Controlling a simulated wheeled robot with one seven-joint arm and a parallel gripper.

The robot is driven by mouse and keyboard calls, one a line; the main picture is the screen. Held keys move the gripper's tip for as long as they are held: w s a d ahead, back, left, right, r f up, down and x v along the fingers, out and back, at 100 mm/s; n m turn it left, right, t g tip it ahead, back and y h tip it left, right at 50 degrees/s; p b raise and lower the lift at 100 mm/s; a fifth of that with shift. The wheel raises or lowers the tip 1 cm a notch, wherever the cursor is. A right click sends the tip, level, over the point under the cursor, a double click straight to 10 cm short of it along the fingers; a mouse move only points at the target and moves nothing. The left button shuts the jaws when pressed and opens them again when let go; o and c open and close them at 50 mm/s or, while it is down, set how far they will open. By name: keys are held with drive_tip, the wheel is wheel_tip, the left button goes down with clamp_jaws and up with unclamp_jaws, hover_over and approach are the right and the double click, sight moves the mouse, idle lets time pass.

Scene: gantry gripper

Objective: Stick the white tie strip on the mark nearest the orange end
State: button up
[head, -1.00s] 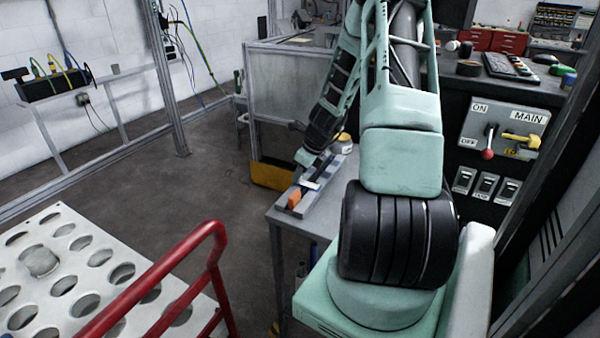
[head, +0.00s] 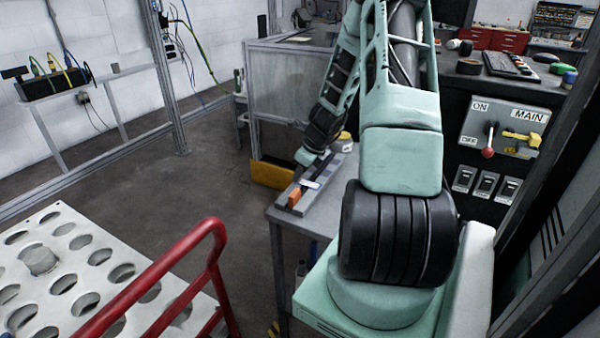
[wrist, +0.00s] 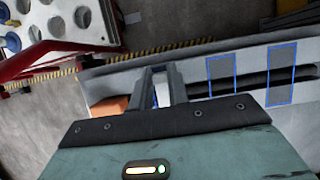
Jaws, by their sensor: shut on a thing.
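My gripper (wrist: 163,72) is shut on the white tie strip (wrist: 161,93), which shows between its two dark fingers in the wrist view. The grey rail (wrist: 195,60) lies beneath, with the orange end (wrist: 106,105) just left of the fingers. Two blue-outlined marks show to the right: one nearer (wrist: 221,75) and one farther (wrist: 282,75). In the head view the strip (head: 311,184) is close by the orange end (head: 294,197). I cannot tell whether the strip touches the rail.
The rail lies on a grey table (head: 315,224). A yellow bin (head: 271,174) is beyond the table's left side. A red tubular rail (head: 160,270) and a white tray with round holes (head: 62,262) stand at the left. The floor between is open.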

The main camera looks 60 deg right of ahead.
drive_tip(key=o, duration=1.3)
wheel_tip(320, 180, up, 7)
drive_tip(key=p, duration=0.6)
drive_tip(key=shift+c, duration=0.2)
